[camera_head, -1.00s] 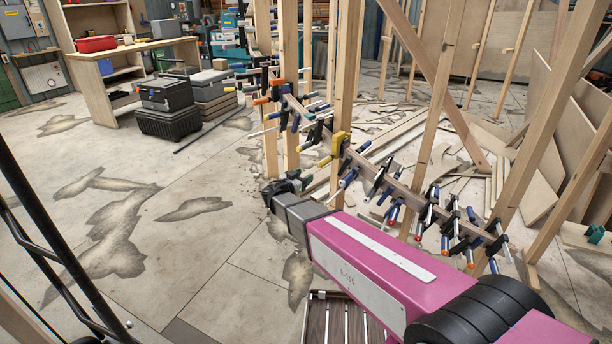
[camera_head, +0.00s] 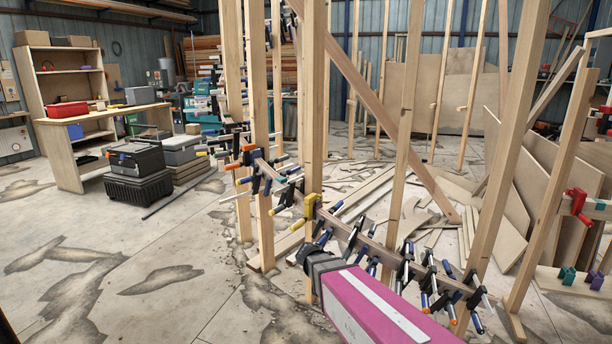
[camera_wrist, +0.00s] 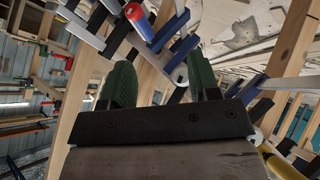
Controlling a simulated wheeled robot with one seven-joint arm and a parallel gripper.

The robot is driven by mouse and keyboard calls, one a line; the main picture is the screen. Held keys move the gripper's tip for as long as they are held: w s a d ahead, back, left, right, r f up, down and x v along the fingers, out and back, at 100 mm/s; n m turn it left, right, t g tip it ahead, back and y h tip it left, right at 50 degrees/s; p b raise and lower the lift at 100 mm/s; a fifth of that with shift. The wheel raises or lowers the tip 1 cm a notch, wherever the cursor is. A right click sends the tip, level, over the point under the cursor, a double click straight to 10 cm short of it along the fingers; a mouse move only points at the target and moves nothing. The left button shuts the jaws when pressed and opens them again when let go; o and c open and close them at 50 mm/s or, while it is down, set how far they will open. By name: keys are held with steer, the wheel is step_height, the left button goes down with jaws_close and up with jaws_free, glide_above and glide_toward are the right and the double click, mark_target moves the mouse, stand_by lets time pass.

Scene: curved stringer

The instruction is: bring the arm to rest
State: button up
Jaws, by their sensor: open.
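My gripper shows in the wrist view (camera_wrist: 160,85) with two dark green fingers spread apart and nothing held between them. In the head view the gripper (camera_head: 312,248) is at the end of my pink arm, close to the curved wooden stringer (camera_head: 375,245) and its row of clamps. A yellow clamp (camera_head: 309,206) is just above the gripper in the head view. In the wrist view a clamp with a red and blue handle (camera_wrist: 140,18) is just beyond the fingers. I cannot tell whether the fingers touch any clamp.
Upright wooden posts (camera_head: 315,120) stand around the stringer. Loose boards and panels (camera_head: 545,190) lie at the right. A workbench (camera_head: 100,130) and stacked toolboxes (camera_head: 138,170) stand at the back left. The concrete floor at the left (camera_head: 150,240) is clear.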

steer(key=s+d+n+g+y, duration=0.2)
steer(key=s+d+y, duration=0.1)
steer(key=s, duration=0.3)
steer(key=s+d+f+n+g+y, duration=0.1)
steer(key=s+d+n+g+y, duration=0.1)
steer(key=s+d+y, duration=0.2)
steer(key=shift+s+d+y, duration=0.2)
steer(key=shift+s+y, duration=0.5)
steer(key=shift+s, duration=0.8)
